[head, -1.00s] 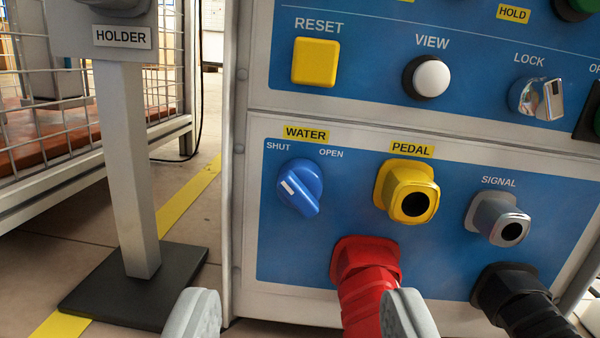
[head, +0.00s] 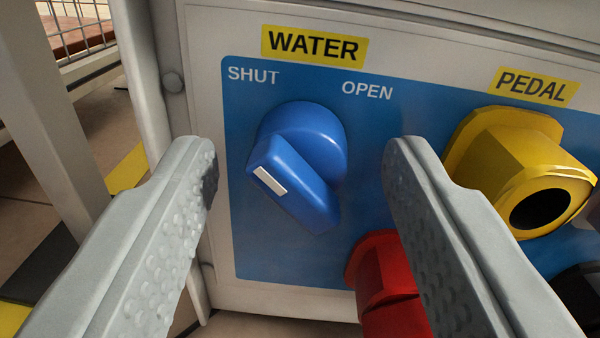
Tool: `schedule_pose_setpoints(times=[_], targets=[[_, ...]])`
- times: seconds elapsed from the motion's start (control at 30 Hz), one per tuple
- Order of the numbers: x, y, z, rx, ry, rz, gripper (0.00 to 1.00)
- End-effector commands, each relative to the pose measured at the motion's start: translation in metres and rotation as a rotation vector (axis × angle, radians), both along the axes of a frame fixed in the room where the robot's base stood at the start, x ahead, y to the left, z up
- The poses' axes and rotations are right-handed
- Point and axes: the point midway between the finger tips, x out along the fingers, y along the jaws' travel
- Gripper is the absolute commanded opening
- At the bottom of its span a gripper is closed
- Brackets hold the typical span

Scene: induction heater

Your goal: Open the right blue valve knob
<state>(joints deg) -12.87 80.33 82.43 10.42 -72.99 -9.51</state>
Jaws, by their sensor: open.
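The blue valve knob (head: 298,165) sits on the blue panel under the yellow WATER label (head: 314,45). Its grip bar runs from upper left to lower right, and its white mark lies at the left end, on the side of the word SHUT (head: 253,75). The word OPEN (head: 367,90) is to the upper right. My gripper (head: 298,165) is open, one finger left of the knob and one right of it. The knob shows between the fingers, with a gap on each side. I see no contact.
A yellow PEDAL socket (head: 515,165) sticks out close to the right finger. A red plug (head: 380,270) is below right of the knob, partly hidden by that finger. A grey post (head: 55,110) stands at the left. The panel between knob and fingers is clear.

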Motion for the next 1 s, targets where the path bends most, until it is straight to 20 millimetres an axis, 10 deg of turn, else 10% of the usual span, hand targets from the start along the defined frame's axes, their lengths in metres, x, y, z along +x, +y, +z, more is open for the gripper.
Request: schedule_pose_setpoints(times=[0.27,1.0], targets=[[-0.0001,0.0001,0.0002,0.0,0.0,0.0,0.05],[-0.0005,-0.0001,-0.0008,0.345,-0.001,0.0,0.05]])
